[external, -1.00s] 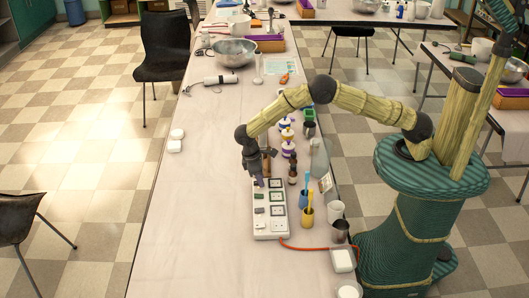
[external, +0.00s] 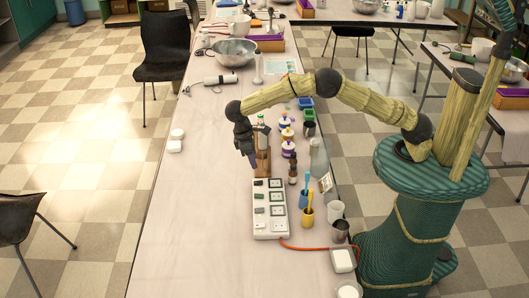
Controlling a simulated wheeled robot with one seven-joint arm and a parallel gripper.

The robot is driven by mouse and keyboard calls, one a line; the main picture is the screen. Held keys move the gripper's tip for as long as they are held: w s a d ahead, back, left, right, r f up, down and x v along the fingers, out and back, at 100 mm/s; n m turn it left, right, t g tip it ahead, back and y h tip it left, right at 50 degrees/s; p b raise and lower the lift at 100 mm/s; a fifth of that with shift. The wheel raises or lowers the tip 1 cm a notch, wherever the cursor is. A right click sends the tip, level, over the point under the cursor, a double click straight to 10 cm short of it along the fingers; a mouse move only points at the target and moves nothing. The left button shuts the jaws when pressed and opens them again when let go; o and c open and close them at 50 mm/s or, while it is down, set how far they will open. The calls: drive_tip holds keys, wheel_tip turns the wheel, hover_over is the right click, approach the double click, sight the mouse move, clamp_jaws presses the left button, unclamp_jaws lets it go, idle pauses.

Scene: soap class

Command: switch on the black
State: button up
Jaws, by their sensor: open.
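The white switch board (external: 268,235) lies on the long table, with a column of switches on its left and a column of sockets on its right. The black switch (external: 258,183) is at the far end of the switch column. A green switch (external: 259,197) and paler ones sit below it. Whether the black switch is on or off is too small to tell. My gripper (external: 252,162) points down just beyond the far end of the board, above and left of the black switch in the picture. It is open and holds nothing visible.
Bottles (external: 287,150) and a wooden block (external: 263,162) stand close to the gripper's right. Blue and yellow cups (external: 307,217) stand right of the board. An orange cord (external: 305,248) runs to a white box (external: 343,260).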

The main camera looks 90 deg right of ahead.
drive_tip(key=v, duration=0.7)
drive_tip(key=shift+r, duration=0.15)
drive_tip(key=s+a+r+t+p, duration=0.1)
drive_tip(key=s+r+t+p, duration=0.1)
drive_tip(key=s, duration=1.4)
drive_tip(key=s+a+r+t+p, duration=0.1)
drive_tip(key=s+r+t+p, duration=0.2)
drive_tip(key=s, duration=1.3)
wheel_tip(320, 180, up, 3)
drive_tip(key=shift+a+t+p, duration=0.25)
drive_tip(key=shift+t+p, duration=0.05)
drive_tip(key=shift+p, duration=0.7)
idle(0.4)
